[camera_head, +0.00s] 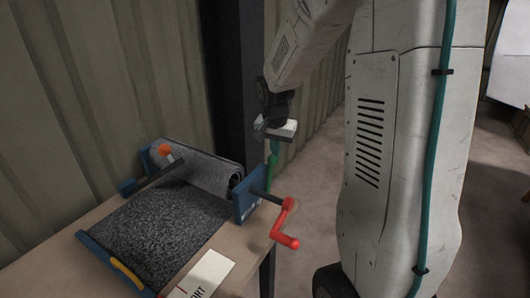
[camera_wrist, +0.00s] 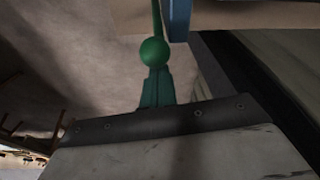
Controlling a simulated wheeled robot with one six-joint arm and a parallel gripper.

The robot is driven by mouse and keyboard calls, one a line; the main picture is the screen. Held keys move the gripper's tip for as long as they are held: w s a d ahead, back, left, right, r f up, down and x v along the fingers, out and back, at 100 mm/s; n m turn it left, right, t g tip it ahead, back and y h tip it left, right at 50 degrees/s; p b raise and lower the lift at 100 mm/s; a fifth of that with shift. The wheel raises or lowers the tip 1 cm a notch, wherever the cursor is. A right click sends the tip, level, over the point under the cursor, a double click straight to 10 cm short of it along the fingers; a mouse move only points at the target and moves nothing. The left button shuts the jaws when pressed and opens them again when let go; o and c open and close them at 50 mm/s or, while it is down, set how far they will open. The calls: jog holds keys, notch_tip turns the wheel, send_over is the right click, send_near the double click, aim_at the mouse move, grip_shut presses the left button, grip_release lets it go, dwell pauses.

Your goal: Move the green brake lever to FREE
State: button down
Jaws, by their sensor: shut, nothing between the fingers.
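The green brake lever (camera_head: 270,173) stands upright at the right end of a roller device, behind its blue end plate (camera_head: 246,204). Its round green knob (camera_wrist: 154,52) shows in the wrist view, with the thin stem running up beyond it. My gripper (camera_head: 274,144) is above the knob in the head view. In the wrist view its teal fingers (camera_wrist: 156,88) are together and empty, their tips right at the knob. I cannot tell whether they touch it. No FREE mark is readable.
A red crank (camera_head: 287,222) sticks out in front of the lever. The device holds a roll of grey speckled material (camera_head: 165,225) on a wooden bench (camera_head: 57,247), with an orange knob (camera_head: 165,150) at its far end. A dark post (camera_head: 235,90) stands close behind.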

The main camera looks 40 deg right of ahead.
aim_at(270, 156)
jog(key=shift+s+a+r, duration=0.15)
jog(key=shift+s+a, duration=0.05)
jog(key=shift+a, duration=0.35)
jog(key=shift+s+a+r, duration=0.1)
jog(key=shift+s+a, duration=0.05)
jog(key=shift+a, duration=0.35)
jog(key=shift+s+a+f, duration=0.1)
jog(key=shift+a, duration=0.2)
jog(key=shift+a, duration=0.15)
jog(key=shift+w+d, duration=0.3)
jog(key=shift+d, duration=0.1)
notch_tip(270, 156, up, 10)
jog(key=a, duration=0.1)
jog(key=shift+s+a+f, duration=0.15)
jog(key=shift+s, duration=0.1)
